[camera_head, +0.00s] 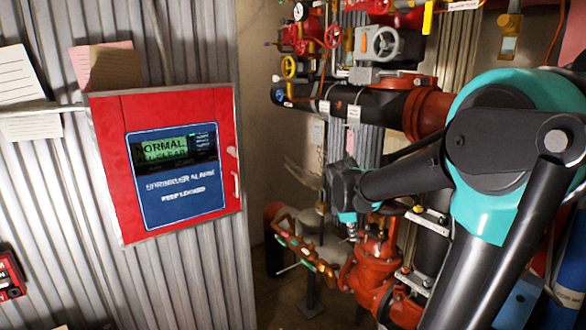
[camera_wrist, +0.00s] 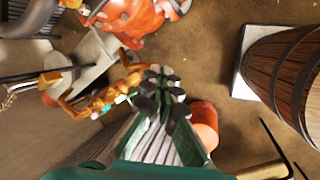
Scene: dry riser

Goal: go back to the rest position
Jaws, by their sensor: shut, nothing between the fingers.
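My gripper (camera_wrist: 161,92) reaches down the middle of the wrist view, teal and grey with dark fingertips drawn together and nothing between them. In the head view my gripper (camera_head: 352,236) hangs at the end of my black and teal arm, pointing down in front of the red pipework. An orange-brown handle-like piece (camera_head: 300,250) with small coloured marks lies to its lower left in that view. The same piece (camera_wrist: 92,100) shows left of the fingertips in the wrist view; contact cannot be told.
A red alarm panel (camera_head: 225,128) reading "NORMAL" hangs on the corrugated wall at left. Red valves and a black pipe (camera_head: 335,108) stand behind my arm. The wrist view shows a wooden barrel (camera_wrist: 285,75) on the right and bare floor (camera_wrist: 215,30) between.

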